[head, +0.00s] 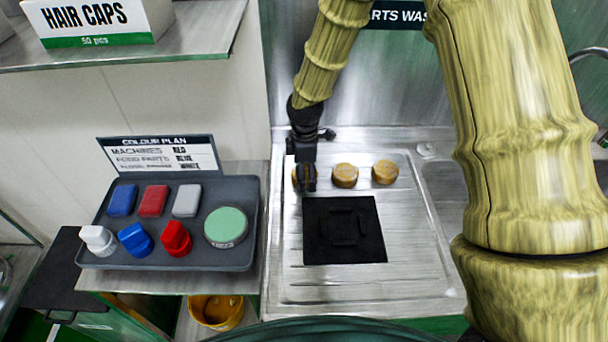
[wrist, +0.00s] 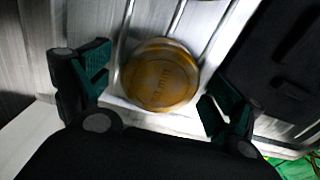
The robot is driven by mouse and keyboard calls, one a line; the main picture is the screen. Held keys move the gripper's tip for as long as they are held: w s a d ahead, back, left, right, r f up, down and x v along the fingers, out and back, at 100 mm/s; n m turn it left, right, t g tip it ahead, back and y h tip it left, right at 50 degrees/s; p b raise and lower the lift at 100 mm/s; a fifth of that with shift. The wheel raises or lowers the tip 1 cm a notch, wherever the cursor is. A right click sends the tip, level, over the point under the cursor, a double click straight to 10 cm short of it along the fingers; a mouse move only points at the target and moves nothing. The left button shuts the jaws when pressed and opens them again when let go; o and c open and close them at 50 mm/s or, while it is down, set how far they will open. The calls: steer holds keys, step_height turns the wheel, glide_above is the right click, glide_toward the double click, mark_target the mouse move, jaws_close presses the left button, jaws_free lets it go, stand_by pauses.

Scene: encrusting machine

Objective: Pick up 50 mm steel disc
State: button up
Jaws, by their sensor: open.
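Three round golden-brown discs stand in a row at the back of the steel drainboard. The left disc (head: 296,178) is partly hidden behind my gripper (head: 307,183); the middle disc (head: 345,175) and the right disc (head: 384,172) are in full view. In the wrist view, one disc (wrist: 160,76) lies between the two spread fingers of my gripper (wrist: 155,96), with visible gaps on both sides. Its marking is blurred, so I cannot read its size. My gripper is open and empty.
A black mat (head: 343,250) with raised shapes lies in front of the discs. A grey tray (head: 170,262) at left holds coloured blocks, brushes and a green-topped tin. The drainboard (head: 425,290) is bare at front right.

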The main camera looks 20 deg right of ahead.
steer(key=c, duration=1.3)
steer(key=shift+c, duration=0.4)
steer(key=shift+r, duration=0.15)
